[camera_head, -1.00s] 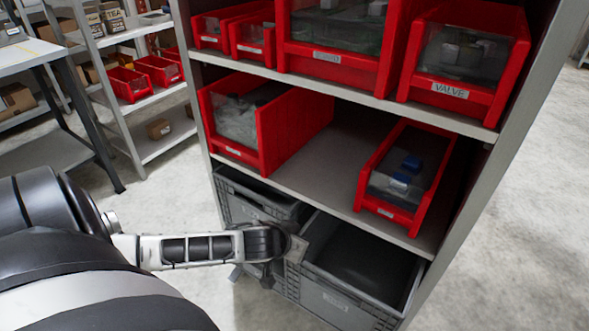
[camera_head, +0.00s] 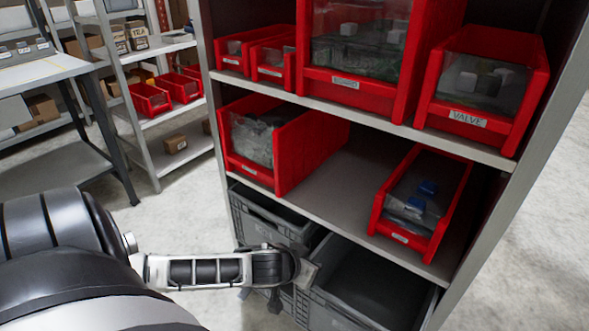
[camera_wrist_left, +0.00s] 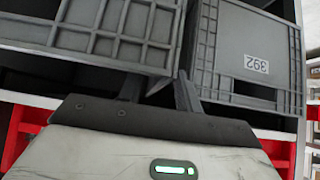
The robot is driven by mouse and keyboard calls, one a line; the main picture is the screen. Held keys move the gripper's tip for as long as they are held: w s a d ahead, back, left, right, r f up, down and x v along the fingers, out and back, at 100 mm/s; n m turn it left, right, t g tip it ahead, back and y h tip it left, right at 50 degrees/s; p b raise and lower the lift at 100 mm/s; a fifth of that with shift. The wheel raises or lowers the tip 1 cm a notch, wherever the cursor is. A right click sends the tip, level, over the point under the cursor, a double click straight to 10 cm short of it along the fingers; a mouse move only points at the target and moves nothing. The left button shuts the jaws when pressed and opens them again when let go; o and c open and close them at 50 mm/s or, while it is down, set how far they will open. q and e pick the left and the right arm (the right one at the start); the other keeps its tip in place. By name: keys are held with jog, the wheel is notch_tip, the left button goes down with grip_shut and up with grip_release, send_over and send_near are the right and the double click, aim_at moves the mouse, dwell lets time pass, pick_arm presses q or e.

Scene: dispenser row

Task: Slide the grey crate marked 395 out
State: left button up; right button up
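Two open grey crates stand side by side on the bottom level of the shelf: a left crate (camera_head: 268,229) and a right crate (camera_head: 372,282). My left gripper (camera_head: 272,298) is low at their fronts, near where they meet, mostly hidden behind my wrist. The wrist view looks upside down. It shows a crate with a white number label (camera_wrist_left: 257,64) on the right and a ribbed crate (camera_wrist_left: 110,35) on the left. The label's digits are hard to read. My left gripper's fingers (camera_wrist_left: 158,88) are apart near the gap between the crates. My right gripper is out of view.
Red bins (camera_head: 320,150) stand on the shelf levels above the crates, including one marked VALVE (camera_head: 468,118). A grey shelf post (camera_head: 510,200) stands on the right. A workbench (camera_head: 60,70) and another rack (camera_head: 165,48) are at the left. The floor (camera_head: 185,225) between is clear.

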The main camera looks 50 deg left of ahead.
pick_arm(q)
jog(key=p+v, duration=0.3)
jog(key=v, duration=1.2)
jog(key=shift+s+d, duration=0.1)
jog(key=shift+s, duration=0.05)
jog(key=d+f+m+t+h, duration=0.1)
jog(key=d+f+m+h, duration=0.1)
jog(key=d, duration=0.7)
jog(key=d+f+m+h, duration=0.2)
jog(key=d, duration=0.7)
jog(key=shift+t+h, duration=0.3)
jog(key=shift+t, duration=0.1)
jog(key=shift+f, duration=0.2)
